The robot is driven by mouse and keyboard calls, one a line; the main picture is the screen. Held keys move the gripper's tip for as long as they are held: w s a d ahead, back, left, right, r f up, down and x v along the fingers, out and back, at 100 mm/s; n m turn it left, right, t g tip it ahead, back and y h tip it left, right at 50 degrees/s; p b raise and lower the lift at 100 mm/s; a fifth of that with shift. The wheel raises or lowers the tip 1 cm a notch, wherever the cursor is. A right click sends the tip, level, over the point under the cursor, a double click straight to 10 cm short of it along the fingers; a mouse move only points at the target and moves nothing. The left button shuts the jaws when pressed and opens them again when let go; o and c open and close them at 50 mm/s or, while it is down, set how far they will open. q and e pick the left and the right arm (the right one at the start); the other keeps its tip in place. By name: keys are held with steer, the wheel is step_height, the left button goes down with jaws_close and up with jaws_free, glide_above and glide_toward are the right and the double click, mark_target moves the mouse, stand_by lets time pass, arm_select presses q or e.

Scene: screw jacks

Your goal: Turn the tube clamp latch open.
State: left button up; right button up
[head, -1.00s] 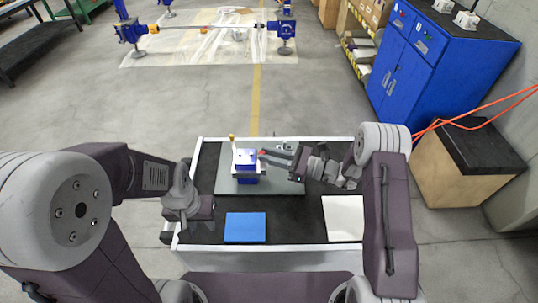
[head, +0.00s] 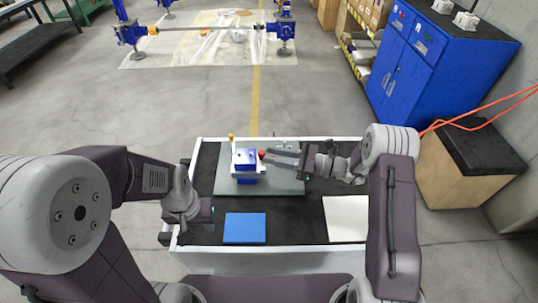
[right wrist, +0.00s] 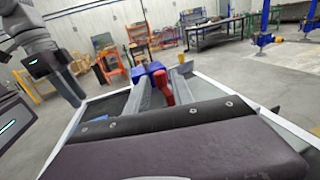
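The tube clamp (head: 246,166) is a blue and white block on the grey plate of the table, in the head view. Its red-tipped latch (head: 262,154) sticks out on the right side; in the right wrist view the red latch (right wrist: 164,86) lies between my fingers, with blue clamp parts (right wrist: 152,69) behind it. My right gripper (head: 270,157) reaches in from the right at the latch. Its fingers (right wrist: 160,88) look apart, with the red latch between them; contact is unclear. My left gripper (head: 178,238) hangs at the table's left edge, away from the clamp; its fingers are hard to make out.
A yellow-tipped post (head: 231,139) stands at the clamp's back left. A blue pad (head: 245,228) and a white sheet (head: 346,218) lie at the table's front. The dark table top (head: 295,213) between them is bare. A pale rim (head: 300,138) edges the table.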

arm_select(q)
steer(key=shift+f+b, duration=0.45)
steer(key=shift+f, duration=0.1)
arm_select(e)
steer(key=v, duration=0.7)
steer(key=shift+d, duration=0.15)
